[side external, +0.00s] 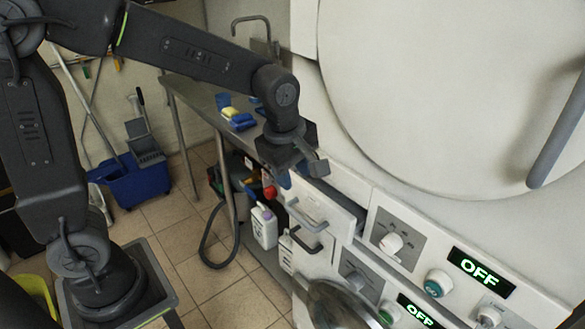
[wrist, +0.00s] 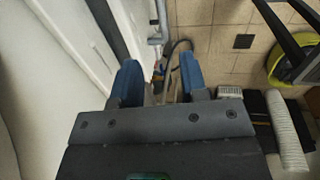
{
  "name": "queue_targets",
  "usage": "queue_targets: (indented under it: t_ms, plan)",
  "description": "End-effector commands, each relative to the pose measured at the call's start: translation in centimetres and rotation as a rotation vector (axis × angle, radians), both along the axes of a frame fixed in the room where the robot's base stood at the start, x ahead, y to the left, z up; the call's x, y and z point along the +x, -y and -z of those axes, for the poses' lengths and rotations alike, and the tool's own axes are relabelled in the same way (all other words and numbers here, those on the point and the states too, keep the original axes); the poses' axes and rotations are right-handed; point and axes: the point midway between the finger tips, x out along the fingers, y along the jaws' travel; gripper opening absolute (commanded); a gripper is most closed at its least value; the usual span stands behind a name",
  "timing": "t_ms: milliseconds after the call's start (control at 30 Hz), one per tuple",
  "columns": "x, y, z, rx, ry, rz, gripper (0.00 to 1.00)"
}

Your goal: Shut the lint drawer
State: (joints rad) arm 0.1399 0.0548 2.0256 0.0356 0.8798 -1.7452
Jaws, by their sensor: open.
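The lint drawer (side external: 332,204) is a white-fronted drawer with a grey bar handle (side external: 305,215), in the side external view. It appears to stand out from the machine's front, with a dark gap at its right edge. My gripper (side external: 300,174) is above and at the back left of the drawer front, pointing down. It looks apart from the handle, though the exact gap is hard to judge. In the wrist view my gripper (wrist: 160,82) shows two blue fingers spread apart with nothing between them. I cannot surely make out the drawer in that view.
The large white machine (side external: 420,90) fills the right, with a control panel (side external: 440,265) of knobs and green OFF displays. A second handle (side external: 307,243) sits below the drawer. A counter (side external: 195,95), a white jug (side external: 264,228) and a blue mop bucket (side external: 135,182) stand behind. Tiled floor is open.

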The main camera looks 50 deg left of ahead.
Motion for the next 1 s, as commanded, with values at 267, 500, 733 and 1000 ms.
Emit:
queue_targets:
  t_ms: [267, 500, 733, 1000]
  plan:
    - [-0.1, 0.0, -0.6, 0.000, 0.000, 0.001, 0.40]
    - [0.1, -0.8, -0.2, 0.042, 0.030, 0.045, 0.25]
    - [1.4, -6.0, 1.0, 0.380, 0.238, 0.467, 0.03]
    - [1.3, -8.4, 1.8, 0.823, 0.437, 1.286, 0.00]
